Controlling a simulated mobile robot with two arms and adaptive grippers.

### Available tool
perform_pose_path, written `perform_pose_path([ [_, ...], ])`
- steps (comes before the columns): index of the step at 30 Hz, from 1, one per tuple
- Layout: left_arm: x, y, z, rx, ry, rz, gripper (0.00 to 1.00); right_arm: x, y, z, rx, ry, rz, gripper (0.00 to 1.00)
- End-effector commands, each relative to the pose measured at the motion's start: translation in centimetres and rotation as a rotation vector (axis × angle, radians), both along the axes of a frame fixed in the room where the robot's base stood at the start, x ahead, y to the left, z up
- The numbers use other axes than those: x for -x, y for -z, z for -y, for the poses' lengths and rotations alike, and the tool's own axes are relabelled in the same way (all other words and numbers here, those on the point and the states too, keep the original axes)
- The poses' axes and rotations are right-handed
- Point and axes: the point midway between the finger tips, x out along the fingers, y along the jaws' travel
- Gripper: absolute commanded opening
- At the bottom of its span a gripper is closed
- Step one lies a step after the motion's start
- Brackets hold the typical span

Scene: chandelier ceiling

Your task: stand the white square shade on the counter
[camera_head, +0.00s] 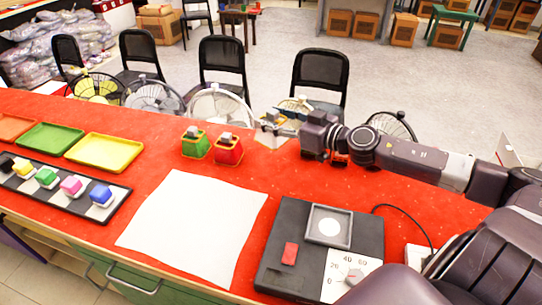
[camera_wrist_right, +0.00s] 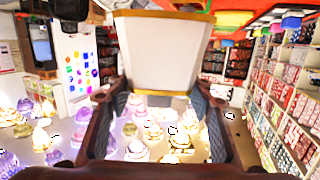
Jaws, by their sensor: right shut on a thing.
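The white square shade (camera_wrist_right: 160,50) fills the top middle of the right wrist view. It is white and tapered, with gold-coloured rims. My right gripper (camera_head: 285,127) is shut on it, with one dark finger on each side. In the head view the shade (camera_head: 268,131) shows only small and partly, at the gripper's tip, over the far edge of the red counter (camera_head: 160,150). I cannot tell the gap between shade and counter. My left gripper is in neither view.
A red lantern-like thing (camera_head: 229,151) and a green one (camera_head: 195,145) stand left of the gripper. A white sheet (camera_head: 195,225) lies bare mid-counter. A dial device (camera_head: 290,235) sits right of it, coloured trays (camera_head: 105,152) and a block rack (camera_head: 110,208) left. Chairs (camera_head: 320,75) stand behind.

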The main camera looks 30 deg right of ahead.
Motion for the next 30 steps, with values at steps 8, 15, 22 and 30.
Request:
perform_pose_path([
  [8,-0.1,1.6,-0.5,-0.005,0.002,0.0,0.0,0.0,6.3,0.0,-0.005,0.002,-0.001,0.22],
  [15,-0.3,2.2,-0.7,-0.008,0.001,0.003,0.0,0.0,8.2,-0.1,-0.002,-0.001,0.0,0.22],
  [22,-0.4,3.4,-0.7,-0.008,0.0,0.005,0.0,0.0,11.2,-0.1,-0.004,0.001,0.0,0.22],
  [30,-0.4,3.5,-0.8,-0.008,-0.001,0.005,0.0,0.0,11.7,-0.1,0.001,-0.001,0.0,0.22],
])
